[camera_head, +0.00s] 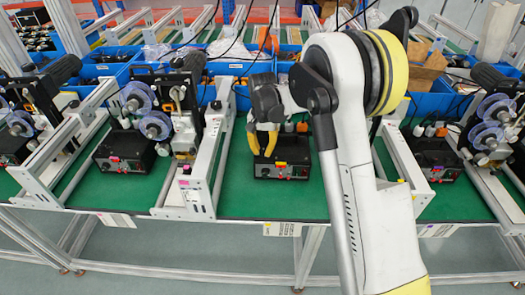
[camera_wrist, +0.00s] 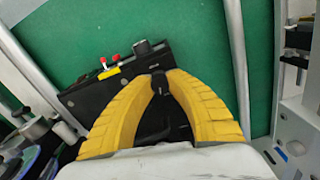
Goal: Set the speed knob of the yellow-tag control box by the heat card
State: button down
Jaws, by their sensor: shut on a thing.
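The yellow-tag control box (camera_head: 282,172) is black and stands on the green bench in the middle of the head view. In the wrist view the box (camera_wrist: 85,98) lies at a slant, with its yellow tag (camera_wrist: 108,73) beside red switch tips. My gripper (camera_head: 262,152) reaches down to the box's left part from above. In the wrist view the yellow fingers of my gripper (camera_wrist: 158,76) close together around a small dark knob (camera_wrist: 158,87); its pointer and scale cannot be read. A white card with a yellow mark (camera_head: 282,229), perhaps the heat card, hangs on the bench's front edge; its print is unreadable.
Similar black boxes stand left (camera_head: 125,152) and right (camera_head: 437,160), by machines with clear reels. Aluminium rails (camera_head: 203,185) flank the middle bay. Blue bins (camera_head: 240,65) line the back. Green bench surface (camera_head: 240,203) is free around the box.

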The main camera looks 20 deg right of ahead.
aim_at(262, 150)
jog(key=m, duration=0.4)
jog(key=shift+m, duration=2.3)
jog(key=c, duration=1.2)
grip_release()
jog(key=shift+c, duration=0.2)
notch_tip(262, 150, up, 12)
